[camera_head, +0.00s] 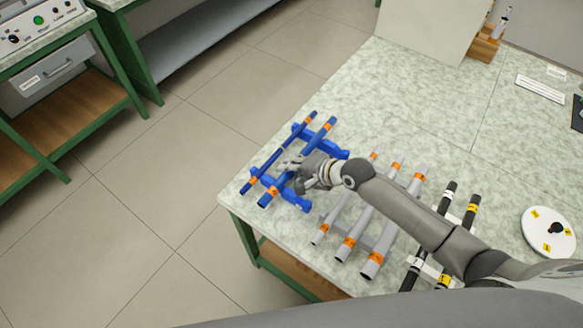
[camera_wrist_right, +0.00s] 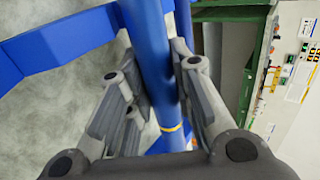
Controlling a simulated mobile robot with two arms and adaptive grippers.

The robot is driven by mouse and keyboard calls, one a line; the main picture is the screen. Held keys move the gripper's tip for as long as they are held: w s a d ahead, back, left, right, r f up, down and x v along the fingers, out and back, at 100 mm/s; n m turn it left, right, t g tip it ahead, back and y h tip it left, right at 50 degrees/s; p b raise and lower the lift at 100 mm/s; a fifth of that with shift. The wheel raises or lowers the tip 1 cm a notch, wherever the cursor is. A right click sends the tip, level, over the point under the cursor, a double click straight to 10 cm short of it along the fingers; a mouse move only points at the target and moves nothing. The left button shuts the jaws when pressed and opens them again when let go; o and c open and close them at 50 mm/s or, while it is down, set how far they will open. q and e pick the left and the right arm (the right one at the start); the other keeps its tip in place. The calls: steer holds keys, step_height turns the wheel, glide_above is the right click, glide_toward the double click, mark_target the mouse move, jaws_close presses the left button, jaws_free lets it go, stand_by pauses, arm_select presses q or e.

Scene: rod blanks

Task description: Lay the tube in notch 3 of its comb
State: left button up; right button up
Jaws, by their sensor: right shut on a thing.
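My right gripper (camera_head: 292,172) is over the blue comb, with its fingers closed around a blue tube. In the right wrist view the tube (camera_wrist_right: 152,52) runs between the two fingers (camera_wrist_right: 155,95), with a thin yellow ring near them. In the head view this brighter blue tube (camera_head: 320,139) has orange bands and its middle is hidden by the gripper. A darker blue tube (camera_head: 280,147) lies beside it on the left. The blue comb (camera_head: 294,201) has two notched bars. I cannot tell whether the held tube touches the notches. My left gripper is not in view.
Grey tubes (camera_head: 355,230) with orange bands lie on a grey comb to the right, beneath my right arm. Black tubes (camera_head: 443,203) lie farther right, near a white disc (camera_head: 548,232). The table (camera_head: 360,100) is clear behind the blue comb. Its left edge is close to the comb.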

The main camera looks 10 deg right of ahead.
steer(key=shift+f, duration=0.45)
steer(key=o, duration=0.9)
steer(key=v, duration=1.2)
steer(key=shift+r, duration=0.1)
steer(key=shift+a, duration=0.1)
